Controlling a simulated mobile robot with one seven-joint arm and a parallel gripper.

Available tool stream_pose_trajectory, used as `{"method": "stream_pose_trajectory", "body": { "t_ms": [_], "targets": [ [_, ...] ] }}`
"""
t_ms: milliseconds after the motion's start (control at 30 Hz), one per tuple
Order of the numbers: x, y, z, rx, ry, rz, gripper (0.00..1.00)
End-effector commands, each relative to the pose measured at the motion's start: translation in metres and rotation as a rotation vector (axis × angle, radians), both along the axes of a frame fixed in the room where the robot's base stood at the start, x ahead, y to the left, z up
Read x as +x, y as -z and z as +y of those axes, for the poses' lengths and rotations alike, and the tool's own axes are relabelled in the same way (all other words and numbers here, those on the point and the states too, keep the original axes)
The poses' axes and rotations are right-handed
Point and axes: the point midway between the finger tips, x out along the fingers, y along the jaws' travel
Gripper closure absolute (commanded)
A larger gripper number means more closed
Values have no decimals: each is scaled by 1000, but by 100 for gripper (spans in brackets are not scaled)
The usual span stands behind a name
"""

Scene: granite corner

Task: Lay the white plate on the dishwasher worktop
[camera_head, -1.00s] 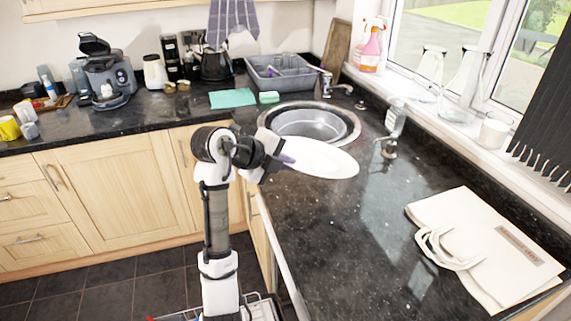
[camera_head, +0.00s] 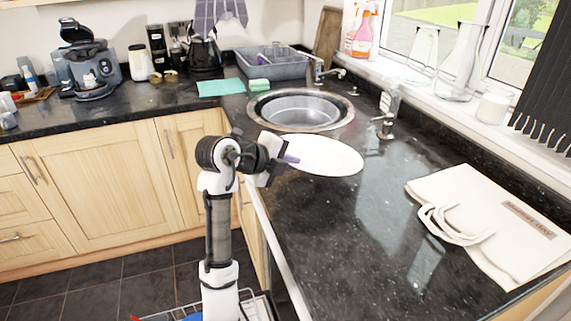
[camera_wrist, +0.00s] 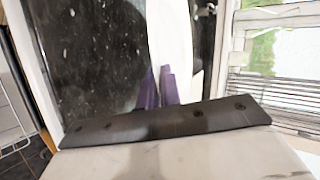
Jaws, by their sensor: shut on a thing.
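The white plate (camera_head: 325,156) is held roughly flat above the black worktop (camera_head: 330,235), just in front of the sink. My gripper (camera_head: 288,158) is shut on the plate's left rim. In the wrist view the purple fingertips (camera_wrist: 158,88) pinch the plate (camera_wrist: 170,40), which shows nearly edge-on. I cannot tell from these views how large the gap is between plate and worktop.
A round sink (camera_head: 300,110) with a metal basin lies behind the plate, with a soap dispenser (camera_head: 387,118) to its right. A cream bag (camera_head: 490,220) lies at the right. The worktop between bag and front edge is clear.

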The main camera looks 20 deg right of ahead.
Motion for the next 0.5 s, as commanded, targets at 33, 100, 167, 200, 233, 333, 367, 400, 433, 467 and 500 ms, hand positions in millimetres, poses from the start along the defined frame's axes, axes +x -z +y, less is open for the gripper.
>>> {"method": "stream_pose_trajectory", "body": {
  "t_ms": [33,100,167,200,233,333,367,400,433,467,500],
  "targets": [
    [0,9,-2,-6,0,-4,100],
    [0,15,-4,-12,1,-6,100],
    [0,21,-4,-12,0,-7,100],
    [0,24,-4,-11,0,-7,100],
    [0,26,-4,-11,0,-7,100],
    [0,33,-4,-12,0,-7,100],
    [0,35,-4,-12,0,-7,100],
    [0,36,-4,-12,0,-7,100],
    [0,38,-4,-12,0,-7,100],
    [0,39,-4,-12,0,-7,100],
    [0,40,-4,-12,0,-7,100]
  ]
}}
